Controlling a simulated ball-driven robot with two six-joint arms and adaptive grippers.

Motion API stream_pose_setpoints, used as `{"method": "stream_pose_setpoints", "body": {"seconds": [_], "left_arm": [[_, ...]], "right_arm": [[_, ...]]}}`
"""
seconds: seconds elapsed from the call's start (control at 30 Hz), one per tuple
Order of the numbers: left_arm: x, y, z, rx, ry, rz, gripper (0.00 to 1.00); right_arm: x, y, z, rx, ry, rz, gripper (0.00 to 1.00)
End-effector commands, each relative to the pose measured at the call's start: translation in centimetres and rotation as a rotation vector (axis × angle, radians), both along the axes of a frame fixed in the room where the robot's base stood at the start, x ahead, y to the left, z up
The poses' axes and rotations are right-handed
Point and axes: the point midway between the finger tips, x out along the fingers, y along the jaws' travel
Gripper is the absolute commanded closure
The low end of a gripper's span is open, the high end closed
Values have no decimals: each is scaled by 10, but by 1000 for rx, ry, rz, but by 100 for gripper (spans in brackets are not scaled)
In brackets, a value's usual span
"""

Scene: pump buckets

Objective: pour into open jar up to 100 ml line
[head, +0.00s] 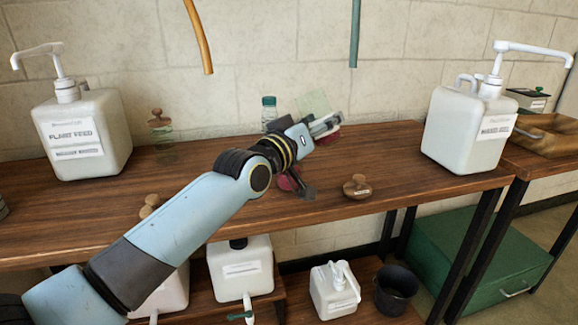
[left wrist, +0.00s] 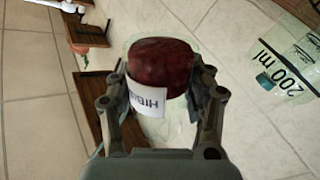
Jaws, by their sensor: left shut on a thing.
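My left gripper (head: 326,126) reaches in over the middle of the table and is shut on a glass jar with dark red contents (left wrist: 162,68). A white label (left wrist: 146,98) on it is partly readable as "HIBI". Pale, see-through glass (head: 314,103) shows just above the gripper in the head view. A clear vessel marked "200 ml" (left wrist: 284,62) shows at the right of the left wrist view; its fill cannot be told. A wooden stopper (head: 357,187) lies on the table. My right gripper is not in view.
White pump containers stand at the left (head: 82,130) and right (head: 470,128) of the table (head: 400,160). A stoppered jar (head: 160,130) and a green-capped bottle (head: 269,112) stand behind my arm. Something red (head: 290,180) is partly hidden below it. An orange (head: 199,38) and a green hose (head: 355,35) hang above.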

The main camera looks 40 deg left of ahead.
Motion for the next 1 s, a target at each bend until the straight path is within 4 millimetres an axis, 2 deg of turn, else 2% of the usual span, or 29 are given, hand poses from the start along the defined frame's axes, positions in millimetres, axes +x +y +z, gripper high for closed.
{"method": "stream_pose_setpoints", "body": {"seconds": [0.03, 0.2, 0.57, 0.73, 0.83, 1.0], "left_arm": [[0, 0, 13, 0, -4, 0, 95], [0, 0, 29, 0, -4, 0, 95], [0, 0, 27, 21, -1, -1, 95], [0, 0, 24, 270, 16, 0, 95], [0, 0, 26, 429, 29, 0, 95], [0, 0, 28, 502, 35, 0, 95]], "right_arm": [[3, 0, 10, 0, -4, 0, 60], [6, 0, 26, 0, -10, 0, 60], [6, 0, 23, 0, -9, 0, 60], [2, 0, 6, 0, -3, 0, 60], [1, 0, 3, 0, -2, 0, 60], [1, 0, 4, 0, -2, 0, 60]]}}
